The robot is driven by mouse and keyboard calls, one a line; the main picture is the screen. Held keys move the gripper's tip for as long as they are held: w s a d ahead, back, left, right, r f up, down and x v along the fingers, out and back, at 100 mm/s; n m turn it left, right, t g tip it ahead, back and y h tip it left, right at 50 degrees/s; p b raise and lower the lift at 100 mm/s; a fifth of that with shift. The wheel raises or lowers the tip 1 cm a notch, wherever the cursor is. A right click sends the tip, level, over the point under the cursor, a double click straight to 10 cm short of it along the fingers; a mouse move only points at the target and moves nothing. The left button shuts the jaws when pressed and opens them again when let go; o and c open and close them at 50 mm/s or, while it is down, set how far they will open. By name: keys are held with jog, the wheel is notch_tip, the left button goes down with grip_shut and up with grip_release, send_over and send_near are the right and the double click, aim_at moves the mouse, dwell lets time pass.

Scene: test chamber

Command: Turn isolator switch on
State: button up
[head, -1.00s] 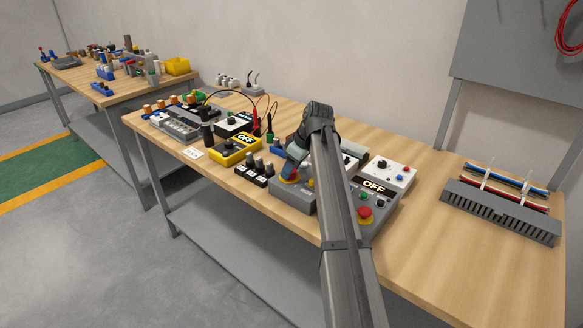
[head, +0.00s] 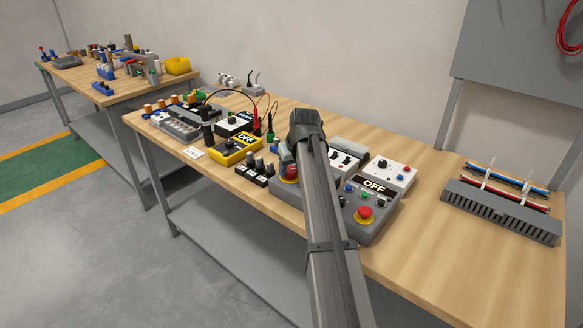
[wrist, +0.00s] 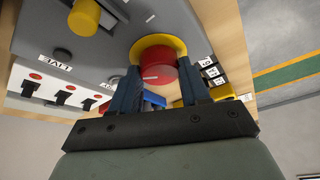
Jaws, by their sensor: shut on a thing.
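The isolator's round red knob (wrist: 157,72) has a white pointer line and a yellow ring (wrist: 159,43) around its base. My gripper (wrist: 159,68) has its two dark blue fingers on either side of the knob, shut on it. In the wrist view the white line lies roughly across, between the fingers. In the head view the red knob (head: 290,173) shows just left of my arm link. The grey panel (wrist: 115,45) that carries it is mostly hidden behind my arm in the head view. My fingers are mostly hidden there too.
Right of my arm stands a grey box with an "OFF" display (head: 374,185) and a red push button (head: 365,212). A yellow "OFF" meter (head: 236,149) and a black terminal block (head: 255,171) are to the left. Bare wood (head: 445,255) lies front right.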

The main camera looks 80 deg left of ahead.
jog(key=m+t, duration=0.1)
jog(key=m, duration=0.1)
jog(key=m+t, duration=0.1)
jog(key=m, duration=0.2)
jog(key=shift+s+m, duration=0.2)
jog(key=shift+m, duration=0.1)
jog(key=m+t, duration=0.1)
jog(key=m, duration=0.3)
jog(key=shift+s+m+t+h, duration=0.15)
jog(key=shift+m+t+h, duration=0.15)
jog(key=shift+m+t, duration=0.1)
jog(key=o, duration=1.1)
jog(key=shift+c, duration=0.2)
jog(key=shift+r, duration=0.1)
jog(key=v, duration=1.3)
jog(key=shift+s+r, duration=0.2)
jog(key=shift+r, duration=0.05)
jog(key=shift+w+d, duration=0.1)
